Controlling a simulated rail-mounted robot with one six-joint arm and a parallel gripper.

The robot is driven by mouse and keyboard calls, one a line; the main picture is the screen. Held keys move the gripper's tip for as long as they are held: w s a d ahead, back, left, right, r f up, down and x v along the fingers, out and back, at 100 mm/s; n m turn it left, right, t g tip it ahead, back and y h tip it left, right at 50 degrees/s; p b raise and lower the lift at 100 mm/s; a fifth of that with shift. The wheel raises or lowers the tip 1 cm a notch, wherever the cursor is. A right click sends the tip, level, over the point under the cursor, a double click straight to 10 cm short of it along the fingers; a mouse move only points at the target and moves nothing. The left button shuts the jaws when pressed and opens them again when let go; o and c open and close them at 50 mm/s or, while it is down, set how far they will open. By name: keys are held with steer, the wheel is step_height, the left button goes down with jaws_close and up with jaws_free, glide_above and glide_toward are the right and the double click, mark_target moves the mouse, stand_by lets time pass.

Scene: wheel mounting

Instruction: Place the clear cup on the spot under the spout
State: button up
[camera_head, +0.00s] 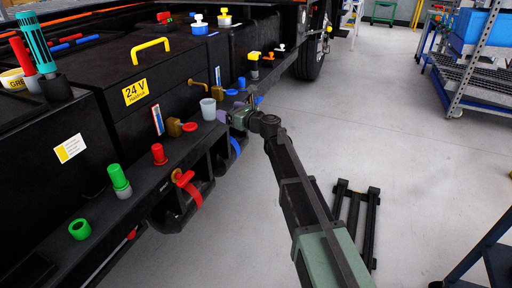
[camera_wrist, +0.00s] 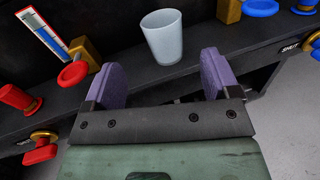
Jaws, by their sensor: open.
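The clear cup (camera_wrist: 163,38) is a pale translucent tumbler standing upright on the black ledge, between and beyond my fingers in the wrist view. It also shows in the head view (camera_head: 208,109), just left of my gripper (camera_head: 226,116). My gripper, with two purple finger pads, is open and empty in the wrist view (camera_wrist: 160,78). The cup is apart from both pads. A brass spout (camera_wrist: 84,50) with a red round handle is left of the cup in the wrist view. It also shows in the head view (camera_head: 175,127). No marked spot is clear to me under it.
A sight gauge (camera_wrist: 44,32) stands left of the spout. Brass valves with blue knobs (camera_wrist: 261,8) are to the right. Red and green caps (camera_head: 118,178) stand further along the ledge (camera_head: 140,178).

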steer(key=s+d+f+n+g+h, duration=0.35)
steer(key=s+f+n, duration=0.25)
steer(key=s+n, duration=0.45)
steer(key=s+d+f+n+g+h, duration=0.25)
steer(key=s+f+n+g, duration=0.4)
steer(key=s, duration=0.65)
steer(key=s+d+f+n+g+h, duration=0.1)
steer(key=s+d+f+n+h, duration=0.1)
steer(key=s+d+n, duration=0.3)
steer(key=s+d+f+n+g+h, duration=0.1)
steer(key=s+d+f+n+h, duration=0.1)
steer(key=s+d+n+h, duration=0.3)
steer(key=s+d, duration=0.1)
steer(key=s, duration=0.3)
steer(key=shift+d+f+g, duration=0.3)
steer(key=shift+d+f, duration=0.05)
